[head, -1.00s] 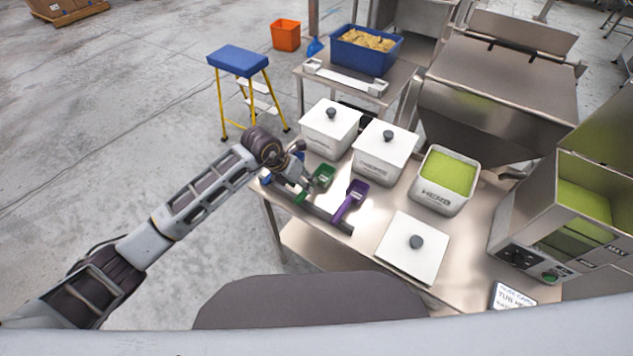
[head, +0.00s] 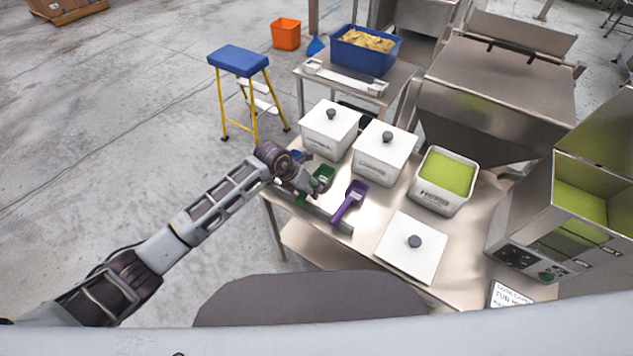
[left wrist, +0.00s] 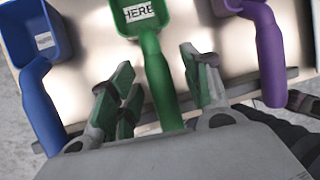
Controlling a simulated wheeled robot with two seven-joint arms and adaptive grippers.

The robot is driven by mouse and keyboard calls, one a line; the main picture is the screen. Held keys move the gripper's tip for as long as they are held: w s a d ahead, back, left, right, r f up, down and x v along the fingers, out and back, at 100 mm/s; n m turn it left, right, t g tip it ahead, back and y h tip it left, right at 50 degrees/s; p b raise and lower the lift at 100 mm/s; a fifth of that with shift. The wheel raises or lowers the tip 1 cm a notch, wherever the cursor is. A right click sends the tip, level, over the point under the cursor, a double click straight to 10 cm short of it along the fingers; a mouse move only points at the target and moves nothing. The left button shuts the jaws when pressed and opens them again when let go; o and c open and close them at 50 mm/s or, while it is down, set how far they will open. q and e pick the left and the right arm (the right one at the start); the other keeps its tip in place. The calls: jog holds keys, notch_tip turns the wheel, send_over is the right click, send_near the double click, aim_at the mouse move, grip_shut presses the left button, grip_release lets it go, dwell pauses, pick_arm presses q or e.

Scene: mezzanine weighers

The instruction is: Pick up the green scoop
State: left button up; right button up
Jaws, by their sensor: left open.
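The green scoop (head: 323,175) lies on the steel table, its handle toward the table's near left edge. In the left wrist view the green scoop (left wrist: 151,60) has a white label, and its handle runs between the open fingers of my left gripper (left wrist: 160,95). The fingers stand on both sides of the handle with a gap; I cannot tell whether either touches it. In the head view my left gripper (head: 305,190) is over the handle and partly hides it. My right gripper is not in view.
A purple scoop (head: 349,201) lies to the right and a blue scoop (left wrist: 38,85) to the left. A dark rail (head: 330,218) runs along the table edge under the handles. White lidded tubs (head: 385,158) stand behind. An open tub of green material (head: 440,205) is farther right.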

pick_arm(q)
jog(key=shift+d+f, duration=0.1)
jog(key=shift+f, duration=0.25)
grip_shut()
dwell(0.4)
